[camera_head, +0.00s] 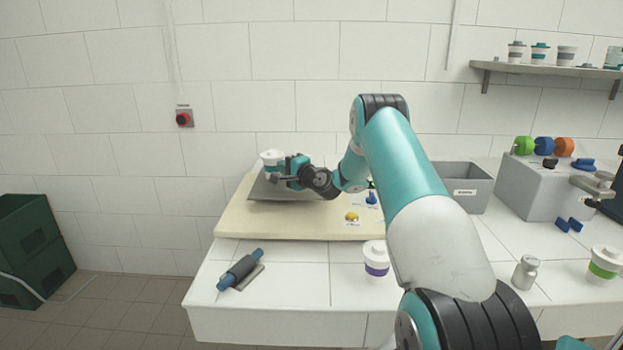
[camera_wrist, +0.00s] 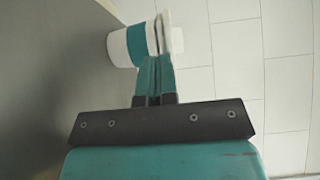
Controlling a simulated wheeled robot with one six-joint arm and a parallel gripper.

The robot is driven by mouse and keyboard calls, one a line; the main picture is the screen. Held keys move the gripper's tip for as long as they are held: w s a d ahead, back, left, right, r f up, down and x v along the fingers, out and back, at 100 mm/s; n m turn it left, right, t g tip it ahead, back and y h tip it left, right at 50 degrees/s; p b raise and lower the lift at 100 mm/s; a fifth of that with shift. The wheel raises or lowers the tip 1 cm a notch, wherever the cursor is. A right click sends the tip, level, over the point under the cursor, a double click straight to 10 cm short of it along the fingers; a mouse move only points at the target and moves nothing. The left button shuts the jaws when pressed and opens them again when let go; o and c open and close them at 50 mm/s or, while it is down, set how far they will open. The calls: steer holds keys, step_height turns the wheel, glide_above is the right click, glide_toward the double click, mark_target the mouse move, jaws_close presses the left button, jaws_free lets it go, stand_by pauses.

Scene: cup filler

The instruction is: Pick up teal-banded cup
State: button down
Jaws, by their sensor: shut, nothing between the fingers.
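The white cup with a teal band (camera_wrist: 138,46) is at the top of the wrist view, just left of my fingertips and partly behind them. In the head view the white cup (camera_head: 271,157) stands at the left end of the grey plate, and its band is hard to make out. My gripper (camera_head: 285,168) is right beside the cup's right side in the head view. In the wrist view my gripper (camera_wrist: 166,33) has its fingers together, empty, beside the cup. I cannot tell whether they touch it.
The grey plate (camera_head: 315,189) sits on a cream board (camera_head: 270,227). A grey bin (camera_head: 462,188) is right. Several cups stand on the wall shelf (camera_head: 550,70).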

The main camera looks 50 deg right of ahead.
steer(key=s, duration=0.1)
steer(key=s+d+b, duration=0.1)
steer(key=s, duration=0.2)
steer(key=shift+s+d+f, duration=0.3)
steer(key=shift+s+d, duration=0.05)
steer(key=shift+s, duration=0.05)
steer(key=s+b, duration=0.1)
steer(key=s, duration=0.1)
steer(key=s+a+b, duration=0.1)
steer(key=s, duration=0.2)
steer(key=shift+s+a+r, duration=0.1)
steer(key=shift+s+r, duration=0.2)
steer(key=shift+s, duration=0.2)
